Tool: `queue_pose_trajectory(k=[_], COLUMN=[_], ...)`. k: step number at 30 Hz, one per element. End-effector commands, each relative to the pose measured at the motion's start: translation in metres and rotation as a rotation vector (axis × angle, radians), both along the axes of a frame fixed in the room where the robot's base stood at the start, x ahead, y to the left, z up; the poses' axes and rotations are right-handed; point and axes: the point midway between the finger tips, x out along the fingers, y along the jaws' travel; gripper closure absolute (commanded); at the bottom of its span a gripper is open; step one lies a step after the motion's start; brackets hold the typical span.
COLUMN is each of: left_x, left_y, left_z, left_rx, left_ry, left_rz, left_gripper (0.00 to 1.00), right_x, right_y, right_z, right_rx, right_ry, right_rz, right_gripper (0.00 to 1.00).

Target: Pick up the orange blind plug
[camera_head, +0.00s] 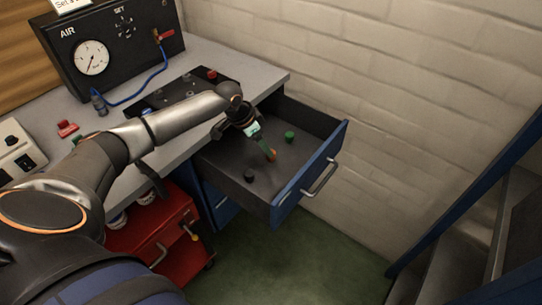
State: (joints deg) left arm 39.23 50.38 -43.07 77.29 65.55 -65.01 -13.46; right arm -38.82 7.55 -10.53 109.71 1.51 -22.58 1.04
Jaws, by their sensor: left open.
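My right gripper is not in view.
A green plug (290,137) and a black plug (249,175) also lie in the drawer (287,192). The workbench (205,58) bears an air panel (112,47) with a blue hose. A red cabinet (160,240) stands below.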

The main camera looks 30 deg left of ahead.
Motion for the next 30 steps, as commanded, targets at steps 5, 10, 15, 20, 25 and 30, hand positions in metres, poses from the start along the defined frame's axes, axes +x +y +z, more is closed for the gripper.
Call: queue_pose_trajectory(k=[5, 10, 15, 20, 25, 30], left_x=[0.005, 0.015, 0.022, 0.025, 0.025, 0.025], left_y=[-0.003, -0.01, -0.014, -0.015, -0.015, -0.015], left_z=[-0.011, -0.03, -0.049, -0.055, -0.054, -0.054], left_rx=[0.001, 0.0, 0.0, 0.001, 0.001, 0.001], left_ry=[-0.003, -0.001, -0.001, -0.003, -0.003, -0.003], left_rz=[0.0, 0.0, 0.0, 0.001, 0.001, 0.001], left_gripper=[0.28, 0.28, 0.28, 0.28, 0.28, 0.46], right_x=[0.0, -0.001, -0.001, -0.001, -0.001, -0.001], right_y=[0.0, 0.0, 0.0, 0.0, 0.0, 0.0], right_z=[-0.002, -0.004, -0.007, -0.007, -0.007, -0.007], right_rx=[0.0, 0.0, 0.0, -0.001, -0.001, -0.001], right_ry=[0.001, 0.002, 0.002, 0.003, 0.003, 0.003], right_rz=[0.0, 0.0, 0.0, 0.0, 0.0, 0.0], right_gripper=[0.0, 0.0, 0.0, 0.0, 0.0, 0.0])
